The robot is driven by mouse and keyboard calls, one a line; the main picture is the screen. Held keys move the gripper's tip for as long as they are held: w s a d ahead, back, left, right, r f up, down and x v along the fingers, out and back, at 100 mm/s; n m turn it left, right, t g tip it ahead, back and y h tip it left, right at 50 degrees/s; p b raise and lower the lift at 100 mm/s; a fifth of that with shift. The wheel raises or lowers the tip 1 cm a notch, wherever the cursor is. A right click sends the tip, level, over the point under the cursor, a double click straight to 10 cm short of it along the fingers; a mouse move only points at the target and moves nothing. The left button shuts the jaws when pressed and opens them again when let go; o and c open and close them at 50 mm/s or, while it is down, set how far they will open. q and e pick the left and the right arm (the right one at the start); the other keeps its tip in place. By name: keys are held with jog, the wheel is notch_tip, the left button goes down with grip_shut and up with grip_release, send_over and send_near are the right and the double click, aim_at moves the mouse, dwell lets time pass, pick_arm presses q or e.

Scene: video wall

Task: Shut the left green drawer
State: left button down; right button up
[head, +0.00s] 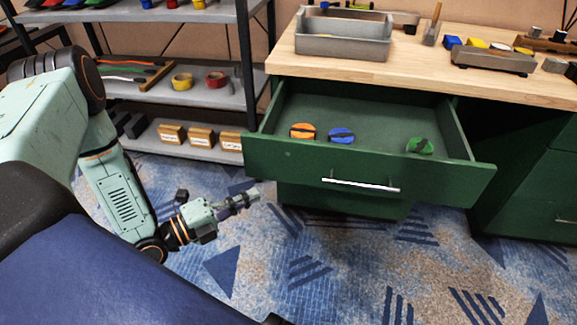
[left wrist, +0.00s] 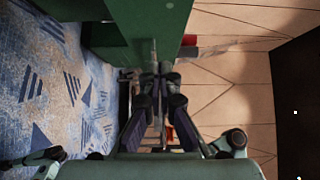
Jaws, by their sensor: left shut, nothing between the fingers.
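The green drawer (head: 300,164) under the wooden worktop is pulled well out. It has a silver bar handle (head: 360,185) on its front. Inside lie an orange (head: 302,131), a blue (head: 341,136) and a green (head: 420,146) round item. My left gripper (head: 254,193) is shut and empty, low and to the left of the handle, apart from it in the head view. In the left wrist view the shut fingers (left wrist: 157,78) point toward a green surface (left wrist: 150,22); I cannot tell whether they touch it. My right gripper is not in view.
A shelf rack (head: 215,93) with tape rolls and small boxes stands at the left. Patterned carpet (head: 330,265) is clear below the drawer.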

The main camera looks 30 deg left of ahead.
pick_arm(q)
jog(key=b, duration=0.6)
send_near(302, 161)
jog(key=s+d+x, duration=0.1)
jog(key=x, duration=0.4)
jog(key=shift+w+a, duration=0.2)
jog(key=shift+w, duration=0.65)
jog(key=shift+w, duration=0.15)
